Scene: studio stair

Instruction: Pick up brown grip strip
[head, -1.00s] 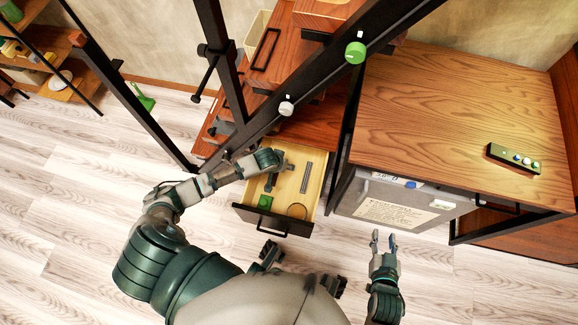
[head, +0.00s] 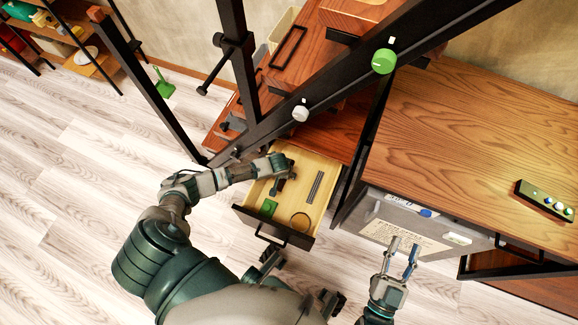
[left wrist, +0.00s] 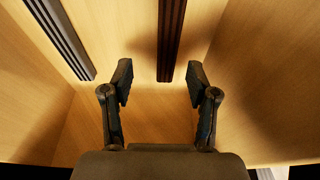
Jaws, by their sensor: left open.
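The open drawer (head: 319,222) has a light wood inside. In the left wrist view, a dark brown ribbed strip (left wrist: 171,40) lies on the drawer floor, ahead of and between the open fingers of my left gripper (left wrist: 158,85). It is not held. A second, greyer ribbed strip (left wrist: 60,38) lies to the left. In the head view, my left gripper (head: 278,186) reaches down into the drawer, and one ribbed strip (head: 315,187) shows to its right; I cannot tell which of the two it is. My right gripper (head: 402,254) is open and empty in front of the grey cabinet.
A green block (head: 269,207) and a brown round thing (head: 300,221) lie near the drawer's front. A black sloping rail (head: 340,85) with green knob (head: 383,61) and white knob (head: 300,114) crosses above. A wooden table (head: 470,130) stands right, bearing a button box (head: 544,199).

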